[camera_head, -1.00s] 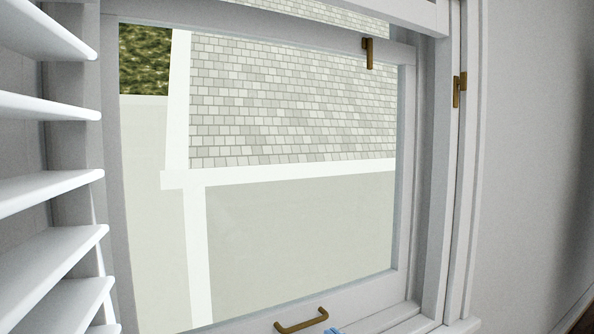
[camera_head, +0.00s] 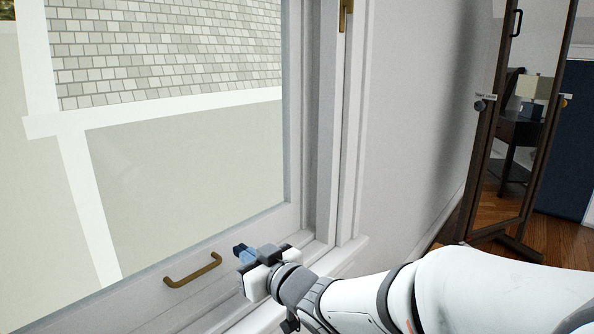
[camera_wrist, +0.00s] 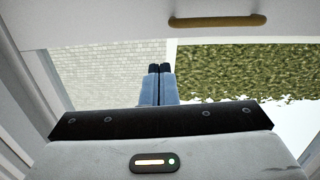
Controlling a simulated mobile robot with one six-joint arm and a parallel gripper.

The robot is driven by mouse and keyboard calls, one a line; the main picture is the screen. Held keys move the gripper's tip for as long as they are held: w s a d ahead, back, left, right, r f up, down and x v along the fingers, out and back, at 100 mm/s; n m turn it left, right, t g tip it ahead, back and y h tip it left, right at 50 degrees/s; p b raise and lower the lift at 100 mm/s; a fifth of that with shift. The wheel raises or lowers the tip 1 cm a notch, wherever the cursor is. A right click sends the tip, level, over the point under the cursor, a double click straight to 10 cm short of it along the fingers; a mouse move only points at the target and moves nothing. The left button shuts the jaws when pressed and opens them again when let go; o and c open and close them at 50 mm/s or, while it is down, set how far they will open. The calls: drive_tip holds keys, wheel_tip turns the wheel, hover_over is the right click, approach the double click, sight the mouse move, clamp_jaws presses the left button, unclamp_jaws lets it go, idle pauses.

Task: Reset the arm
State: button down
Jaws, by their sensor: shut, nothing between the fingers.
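My gripper (camera_head: 242,252) is at the lower middle of the head view, just right of the brass window handle (camera_head: 193,270). My arm reaches in from the lower right. The gripper is shut and empty. In the wrist view its blue fingers with dark tips (camera_wrist: 159,70) lie side by side. The handle (camera_wrist: 217,21) shows above and right of the fingertips there, apart from them.
The white window sash (camera_head: 130,300) and its glass fill the left of the head view. A sill (camera_head: 345,255) runs beneath my gripper. A dark-framed standing mirror (camera_head: 480,150) stands at the right on the wooden floor (camera_head: 560,232).

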drive_tip(key=s+d+r+m+g+h+p, duration=0.1)
drive_tip(key=d+r+m+h+p, duration=0.3)
drive_tip(key=d+r+p, duration=0.45)
drive_tip(key=s+d+r+m+g+h+p, duration=0.1)
drive_tip(key=d+r+m+h+p, duration=0.1)
drive_tip(key=d+r+h+p, duration=0.6)
drive_tip(key=s+d+r+m+g+p, duration=0.1)
drive_tip(key=s+d+r+g+p, duration=0.3)
drive_tip(key=s+p, duration=0.4)
drive_tip(key=s+d+r+m+g+p, duration=0.1)
drive_tip(key=s+d+r+g+p, duration=0.2)
drive_tip(key=s+p, duration=0.4)
wheel_tip(320, 180, up, 2)
drive_tip(key=d+p, duration=0.1)
drive_tip(key=p, duration=0.3)
drive_tip(key=shift+s+d+m+g, duration=0.2)
drive_tip(key=shift+s+m+g, duration=0.15)
drive_tip(key=shift+m+g, duration=0.05)
